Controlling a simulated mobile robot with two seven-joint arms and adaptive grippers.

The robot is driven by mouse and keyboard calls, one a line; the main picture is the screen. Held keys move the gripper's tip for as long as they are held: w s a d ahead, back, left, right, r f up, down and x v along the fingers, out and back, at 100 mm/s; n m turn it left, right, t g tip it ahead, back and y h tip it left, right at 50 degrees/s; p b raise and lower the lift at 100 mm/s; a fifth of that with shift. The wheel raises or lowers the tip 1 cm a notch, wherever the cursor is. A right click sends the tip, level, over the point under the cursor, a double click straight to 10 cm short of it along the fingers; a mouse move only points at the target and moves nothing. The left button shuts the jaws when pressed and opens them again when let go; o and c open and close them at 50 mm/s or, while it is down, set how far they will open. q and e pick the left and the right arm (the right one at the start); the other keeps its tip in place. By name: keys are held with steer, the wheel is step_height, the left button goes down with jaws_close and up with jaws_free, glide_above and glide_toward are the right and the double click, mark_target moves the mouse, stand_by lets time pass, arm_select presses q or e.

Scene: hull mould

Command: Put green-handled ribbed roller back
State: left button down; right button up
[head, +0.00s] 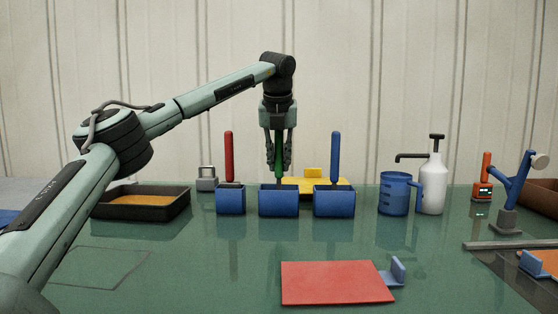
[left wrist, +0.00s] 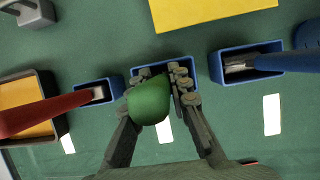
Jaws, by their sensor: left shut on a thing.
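My left gripper (head: 279,162) points straight down over the middle blue holder (head: 279,203). It is shut on the upright green handle (head: 278,142) of the roller. In the left wrist view the green handle's rounded end (left wrist: 149,100) shows between the fingers, with the middle blue holder (left wrist: 197,82) right below it. The roller's ribbed lower end is hidden, so I cannot tell how deep it sits in the holder. My right gripper is not in view.
A red-handled tool (head: 229,157) stands in the left holder (head: 230,203), a blue-handled one (head: 334,158) in the right holder (head: 334,204). A yellow plate (head: 325,185) lies behind. A blue jug (head: 394,196) and pump bottle (head: 433,183) stand right. A red board (head: 333,283) lies in front.

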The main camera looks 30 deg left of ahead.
arm_select(q)
steer(key=shift+f, duration=0.45)
steer(key=c, duration=1.3)
jaws_free()
steer(key=shift+c, duration=0.2)
steer(key=v, duration=1.2)
